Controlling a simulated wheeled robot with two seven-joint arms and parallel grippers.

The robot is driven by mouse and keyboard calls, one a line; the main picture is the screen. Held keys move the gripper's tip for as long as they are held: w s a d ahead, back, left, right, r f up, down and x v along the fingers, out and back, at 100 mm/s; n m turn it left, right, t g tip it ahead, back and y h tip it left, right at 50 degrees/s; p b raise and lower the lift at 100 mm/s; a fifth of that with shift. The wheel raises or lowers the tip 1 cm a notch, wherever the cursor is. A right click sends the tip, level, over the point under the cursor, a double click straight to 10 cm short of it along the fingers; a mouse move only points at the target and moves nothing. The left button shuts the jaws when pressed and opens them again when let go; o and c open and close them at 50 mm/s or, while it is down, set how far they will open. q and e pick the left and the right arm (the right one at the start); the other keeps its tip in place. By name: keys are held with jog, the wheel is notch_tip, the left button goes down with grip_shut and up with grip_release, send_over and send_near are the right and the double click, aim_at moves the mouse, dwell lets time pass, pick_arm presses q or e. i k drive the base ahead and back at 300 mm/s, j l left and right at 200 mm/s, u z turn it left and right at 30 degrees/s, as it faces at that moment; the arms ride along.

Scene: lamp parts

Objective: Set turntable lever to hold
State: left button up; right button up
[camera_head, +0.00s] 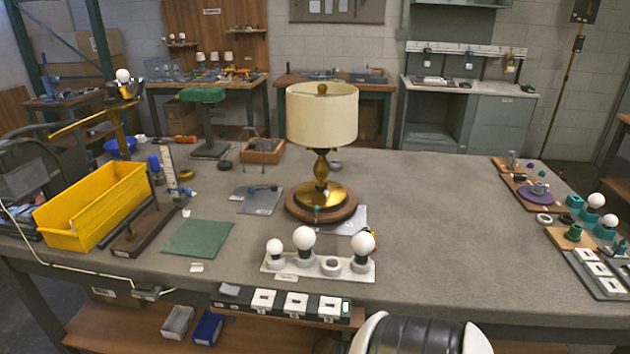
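A table lamp (321,115) with a cream shade and brass body stands upright on a round wooden base (300,211), which looks like the turntable. A grey plate (355,220) shows from under it. A small yellow and dark piece (373,234) sits at the plate's right edge, partly hidden behind a bulb. I cannot tell which of these is the lever, nor its setting. Neither of my grippers is in view.
A white bulb rack (290,273) with several bulbs stands in front of the lamp. A yellow bin (95,205), a green mat (198,238) and a small plate (258,201) are to the left. Boards with parts (570,238) line the right edge. The tabletop (440,205) between is clear.

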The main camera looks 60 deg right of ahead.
aim_at(274, 188)
jog(key=z, duration=1.7)
